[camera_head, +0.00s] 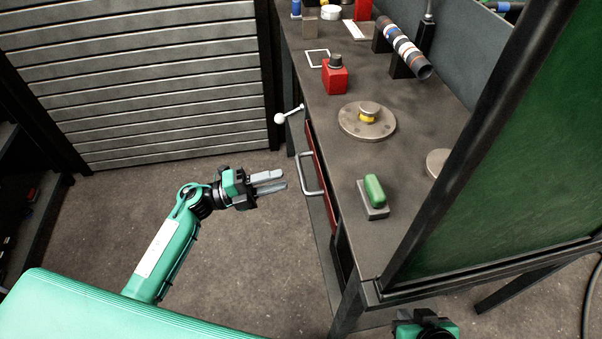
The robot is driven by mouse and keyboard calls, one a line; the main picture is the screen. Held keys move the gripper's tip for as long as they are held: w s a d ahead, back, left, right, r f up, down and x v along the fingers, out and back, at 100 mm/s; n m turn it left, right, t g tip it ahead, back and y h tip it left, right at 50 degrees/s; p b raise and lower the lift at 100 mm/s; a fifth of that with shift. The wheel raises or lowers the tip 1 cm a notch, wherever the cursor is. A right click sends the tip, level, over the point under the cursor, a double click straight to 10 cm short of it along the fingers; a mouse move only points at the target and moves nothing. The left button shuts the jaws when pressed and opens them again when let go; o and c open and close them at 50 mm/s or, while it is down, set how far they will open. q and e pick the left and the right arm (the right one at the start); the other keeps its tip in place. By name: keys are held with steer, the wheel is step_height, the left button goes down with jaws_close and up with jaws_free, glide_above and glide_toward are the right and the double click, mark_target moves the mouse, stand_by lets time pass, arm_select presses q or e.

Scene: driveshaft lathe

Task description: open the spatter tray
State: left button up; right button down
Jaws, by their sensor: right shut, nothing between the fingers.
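The spatter tray looks to be the red-fronted drawer (323,180) under the bench's left edge, appearing pushed in. A grey bar handle (309,174) stands out from its front. My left gripper (286,180) is left of the handle, apart from it, its two grey fingers pointing right toward it. The fingers are parallel with a gap between them, and nothing is held. My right gripper (427,325) shows only in part at the bottom edge, below the bench's near corner. Its fingertips are hidden.
The bench top (330,130) holds a green block on a grey base (375,190), a round flange (367,121) and a red bottle (335,76). A ball-ended lever (288,115) juts out beyond the handle. A green screen (510,150) stands at right. Floor left of the bench is clear.

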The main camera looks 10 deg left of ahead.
mark_target(301, 172)
arm_select(q)
steer(key=x, duration=0.6)
steer(key=shift+w+d, duration=0.1)
steer(key=shift+d, duration=0.3)
jaws_close()
